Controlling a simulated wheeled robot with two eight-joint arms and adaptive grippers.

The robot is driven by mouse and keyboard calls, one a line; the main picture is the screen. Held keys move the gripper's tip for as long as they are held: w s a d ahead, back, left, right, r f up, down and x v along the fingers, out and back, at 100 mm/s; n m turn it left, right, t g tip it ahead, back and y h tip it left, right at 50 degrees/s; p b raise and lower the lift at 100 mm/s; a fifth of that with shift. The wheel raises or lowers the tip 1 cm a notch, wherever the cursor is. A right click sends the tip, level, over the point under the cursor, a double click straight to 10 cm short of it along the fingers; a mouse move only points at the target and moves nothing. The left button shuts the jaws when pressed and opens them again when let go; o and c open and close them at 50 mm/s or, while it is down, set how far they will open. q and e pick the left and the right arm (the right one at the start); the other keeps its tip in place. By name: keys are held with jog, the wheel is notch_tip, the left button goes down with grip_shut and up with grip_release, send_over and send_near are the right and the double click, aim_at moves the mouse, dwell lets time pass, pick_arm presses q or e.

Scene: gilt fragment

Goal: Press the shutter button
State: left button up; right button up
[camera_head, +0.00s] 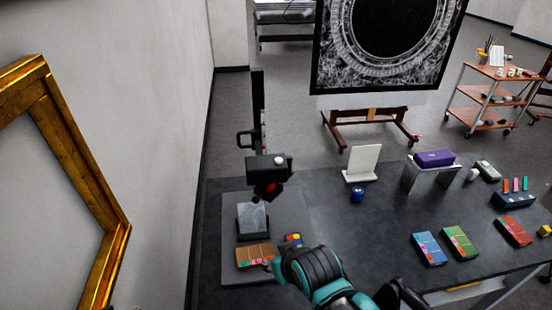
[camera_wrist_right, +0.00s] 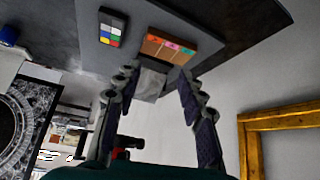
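A black camera (camera_head: 262,169) is held on an upright black stand (camera_head: 257,100) at the back left of the dark table. A round white button (camera_head: 279,161) shows on its top right; I take this for the shutter button. A red part shows under the camera, and a black and red piece (camera_wrist_right: 125,148) also shows low in the right wrist view. My right arm reaches in from the bottom of the head view, its hand low and in front of the camera. My right gripper (camera_wrist_right: 154,82) is open and empty between its fingers. My left gripper is out of view.
Below the camera are a grey block (camera_head: 252,219), an orange-brown box (camera_head: 254,256) and a colour-patch block (camera_head: 292,239). A white stand (camera_head: 361,164), blue jar (camera_head: 357,195) and coloured boxes (camera_head: 429,248) lie right. A gold frame (camera_head: 100,230) stands left.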

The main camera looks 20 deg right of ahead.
jog(key=shift+c, duration=0.3)
grip_shut()
dwell(1.2)
